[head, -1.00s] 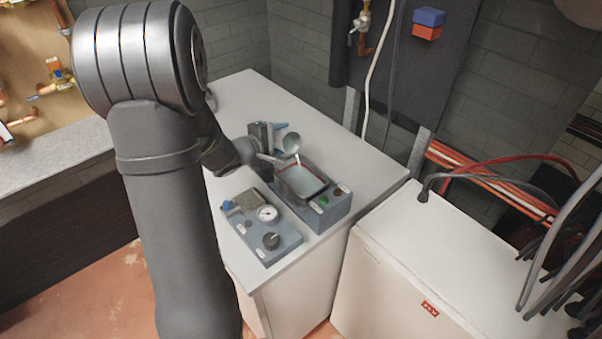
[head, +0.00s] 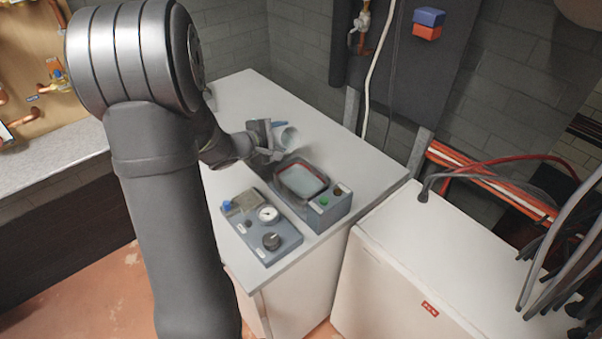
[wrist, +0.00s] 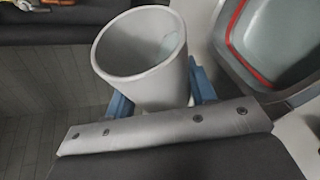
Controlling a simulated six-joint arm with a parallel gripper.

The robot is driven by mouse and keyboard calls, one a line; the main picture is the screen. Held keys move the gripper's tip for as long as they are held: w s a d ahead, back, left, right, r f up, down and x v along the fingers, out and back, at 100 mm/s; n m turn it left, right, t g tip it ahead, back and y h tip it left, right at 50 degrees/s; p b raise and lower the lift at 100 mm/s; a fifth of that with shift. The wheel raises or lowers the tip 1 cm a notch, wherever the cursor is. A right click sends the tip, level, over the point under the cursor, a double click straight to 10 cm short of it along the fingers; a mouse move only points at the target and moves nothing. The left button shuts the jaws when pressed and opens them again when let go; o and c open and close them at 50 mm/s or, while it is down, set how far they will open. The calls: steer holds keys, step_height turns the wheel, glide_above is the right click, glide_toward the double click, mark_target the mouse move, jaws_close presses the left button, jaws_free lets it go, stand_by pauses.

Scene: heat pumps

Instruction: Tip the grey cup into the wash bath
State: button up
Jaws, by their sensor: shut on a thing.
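My gripper (head: 268,138) is shut on the grey cup (head: 287,137), above the worktop and just behind and left of the wash bath. In the wrist view the blue fingers of my gripper (wrist: 163,95) press both sides of the cup (wrist: 140,70). Its mouth faces the camera and a small patch shows inside; I cannot tell whether that is liquid. The cup looks tilted in the head view, and no stream falls from it. The wash bath (head: 323,190) is an open tank with pale liquid and a red line inside; its rim also shows in the wrist view (wrist: 228,45).
A grey-blue box with a gauge and a black knob (head: 267,240) sits left of the bath. The white worktop (head: 245,95) is clear behind. A white cabinet (head: 420,270) with hoses above stands to the right.

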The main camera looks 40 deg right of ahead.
steer(key=shift+r+n+g, duration=0.15)
steer(key=shift+n+g, duration=0.15)
steer(key=shift+n, duration=0.1)
